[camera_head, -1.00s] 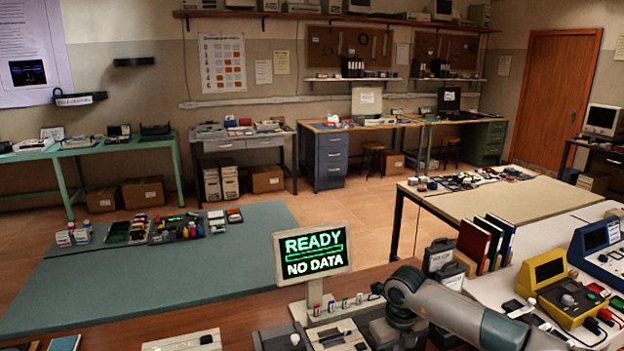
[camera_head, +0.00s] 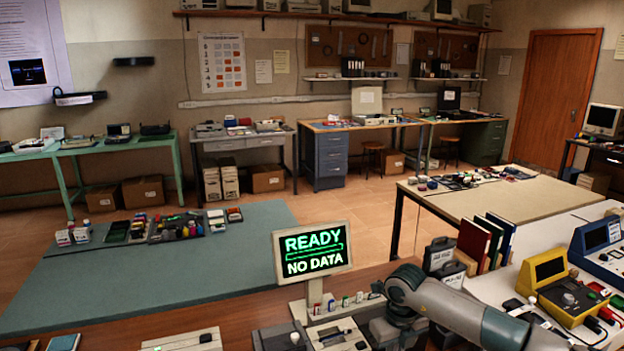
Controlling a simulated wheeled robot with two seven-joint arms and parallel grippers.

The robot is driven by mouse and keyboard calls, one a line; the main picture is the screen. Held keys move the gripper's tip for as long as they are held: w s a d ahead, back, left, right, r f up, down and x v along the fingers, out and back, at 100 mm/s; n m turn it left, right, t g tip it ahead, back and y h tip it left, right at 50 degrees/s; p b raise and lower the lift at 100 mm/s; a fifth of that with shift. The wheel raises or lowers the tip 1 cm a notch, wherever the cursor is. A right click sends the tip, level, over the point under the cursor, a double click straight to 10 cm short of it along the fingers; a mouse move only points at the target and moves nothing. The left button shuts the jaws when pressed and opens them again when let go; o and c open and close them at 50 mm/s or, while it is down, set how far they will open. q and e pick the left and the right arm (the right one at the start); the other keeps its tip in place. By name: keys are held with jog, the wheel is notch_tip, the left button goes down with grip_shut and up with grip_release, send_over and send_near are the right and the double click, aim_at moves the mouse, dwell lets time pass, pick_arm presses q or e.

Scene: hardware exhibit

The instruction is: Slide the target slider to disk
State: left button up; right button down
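A screen (camera_head: 312,252) on a post reads "READY" and "NO DATA" in green. Below it is a pale panel (camera_head: 322,342) with a dark slot or bar and several small coloured pieces along its back. A pale box with a dark knob (camera_head: 205,338) is at the bottom left. A dark unit with a light knob (camera_head: 294,338) stands between them. I cannot tell which one is the target slider, and no disk label is readable. My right arm comes in from the right and bends down beside the panel; its gripper is not visible. My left gripper is out of view.
A yellow instrument (camera_head: 566,296) and a blue one (camera_head: 598,250) stand on the right bench. Upright books (camera_head: 480,240) and a dark case (camera_head: 438,256) stand close behind my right arm. The teal table (camera_head: 150,270) is mostly clear.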

jog(key=shift+f+b, duration=1)
jog(key=shift+f, duration=0.2)
dwell(0.6)
jog(key=shift+w+d+b, duration=0.25)
jog(key=shift+d+b, duration=0.1)
jog(key=shift+d, duration=0.4)
dwell(0.7)
jog(key=shift+a, duration=0.2)
dwell(0.4)
jog(key=shift+s+r, duration=0.1)
dwell(0.4)
notch_tip(320, 180, up, 7)
jog(key=p, duration=0.2)
jog(key=shift+p, duration=0.35)
jog(key=shift+a, duration=0.1)
dwell(0.3)
